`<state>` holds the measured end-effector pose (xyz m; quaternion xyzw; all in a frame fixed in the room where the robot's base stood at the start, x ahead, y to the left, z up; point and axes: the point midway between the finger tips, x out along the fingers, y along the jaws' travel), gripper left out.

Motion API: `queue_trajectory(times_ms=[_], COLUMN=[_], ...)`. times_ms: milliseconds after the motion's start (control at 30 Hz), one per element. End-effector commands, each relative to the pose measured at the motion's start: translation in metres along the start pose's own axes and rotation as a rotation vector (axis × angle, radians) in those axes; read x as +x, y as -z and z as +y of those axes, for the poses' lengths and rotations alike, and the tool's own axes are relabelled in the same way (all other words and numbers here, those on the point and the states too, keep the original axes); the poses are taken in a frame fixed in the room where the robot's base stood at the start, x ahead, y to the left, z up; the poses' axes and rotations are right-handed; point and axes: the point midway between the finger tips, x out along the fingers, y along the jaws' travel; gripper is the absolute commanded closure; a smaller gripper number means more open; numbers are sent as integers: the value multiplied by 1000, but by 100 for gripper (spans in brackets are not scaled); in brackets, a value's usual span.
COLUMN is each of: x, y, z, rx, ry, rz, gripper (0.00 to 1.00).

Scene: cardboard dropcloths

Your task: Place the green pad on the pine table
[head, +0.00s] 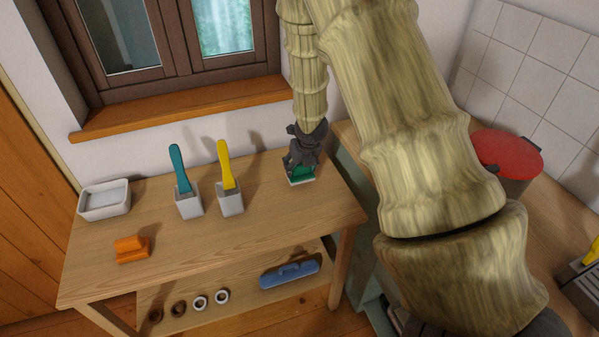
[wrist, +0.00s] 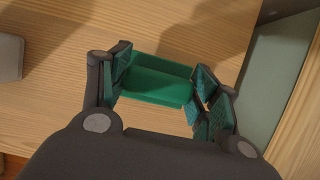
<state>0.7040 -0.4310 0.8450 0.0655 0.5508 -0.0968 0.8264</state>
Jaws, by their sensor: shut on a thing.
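The green pad (head: 300,178) is at the right end of the pine table (head: 245,230), near the back. My gripper (head: 303,158) points down on it from above, mostly covering it in the head view. In the wrist view the green pad (wrist: 158,78) sits between the two fingers of my gripper (wrist: 162,90), which are shut on its sides. The pad is at the tabletop or just above it; I cannot tell whether it touches the wood.
On the table stand a white tray (head: 104,203), an orange pad (head: 131,250) and two grey cups (head: 188,206) holding a teal and a yellow tool. A blue pad (head: 290,274) and several rings lie on the lower shelf. A red-topped bin (head: 506,154) stands right. The table's front right is clear.

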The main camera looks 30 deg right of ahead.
Motion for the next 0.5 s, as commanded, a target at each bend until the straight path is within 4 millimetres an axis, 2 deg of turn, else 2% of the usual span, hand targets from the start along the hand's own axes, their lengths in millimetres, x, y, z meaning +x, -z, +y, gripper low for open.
queue_trajectory(times_ms=[200, 500], x=[21, 26], y=[10, 11], z=[0, 0], rx=[-1, 1], ry=[1, 1], rz=[3, 0], gripper=[63, 63])
